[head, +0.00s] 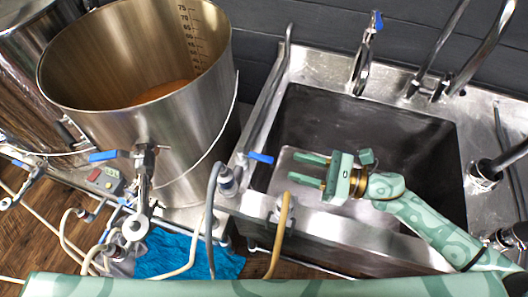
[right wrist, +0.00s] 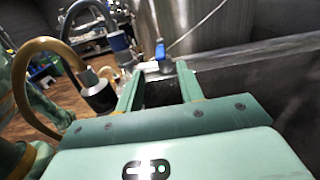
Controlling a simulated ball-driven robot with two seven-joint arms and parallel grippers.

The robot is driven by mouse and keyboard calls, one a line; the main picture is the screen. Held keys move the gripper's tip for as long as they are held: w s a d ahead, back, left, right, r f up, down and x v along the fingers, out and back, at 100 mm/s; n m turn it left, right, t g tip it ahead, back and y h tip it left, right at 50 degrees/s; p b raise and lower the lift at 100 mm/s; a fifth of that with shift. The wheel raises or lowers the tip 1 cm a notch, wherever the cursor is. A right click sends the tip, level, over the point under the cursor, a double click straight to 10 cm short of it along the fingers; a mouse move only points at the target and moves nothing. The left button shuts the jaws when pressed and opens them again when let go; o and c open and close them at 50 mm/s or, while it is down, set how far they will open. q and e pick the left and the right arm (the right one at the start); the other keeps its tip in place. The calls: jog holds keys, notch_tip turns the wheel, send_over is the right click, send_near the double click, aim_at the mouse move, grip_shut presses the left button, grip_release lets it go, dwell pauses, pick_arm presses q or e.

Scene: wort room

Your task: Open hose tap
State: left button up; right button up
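The hose tap's blue lever (head: 260,157) sits at the sink's left front corner, above a grey fitting with a grey hose (head: 211,210). The lever points right, toward my right gripper. My right gripper (head: 292,167) is over the sink, its two fingers apart and empty, pointing left at the lever. A small gap shows between fingertips and lever. In the right wrist view, the blue lever (right wrist: 160,51) stands just beyond and between the open fingertips (right wrist: 160,70). My left gripper is not in view.
The steel sink (head: 330,205) lies under my right arm. A large open steel kettle (head: 150,125) with its own blue-handled valve (head: 103,156) stands left. A tan hose (head: 281,235) rises at the sink's front edge. A tap (head: 365,55) stands at the sink's back.

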aim_at(264, 157)
jog(key=x, duration=0.9)
jog(key=shift+w+a+p, duration=0.1)
jog(key=shift+a+p, duration=0.05)
jog(key=shift+p, duration=0.15)
jog(key=shift+f, duration=0.1)
grip_shut()
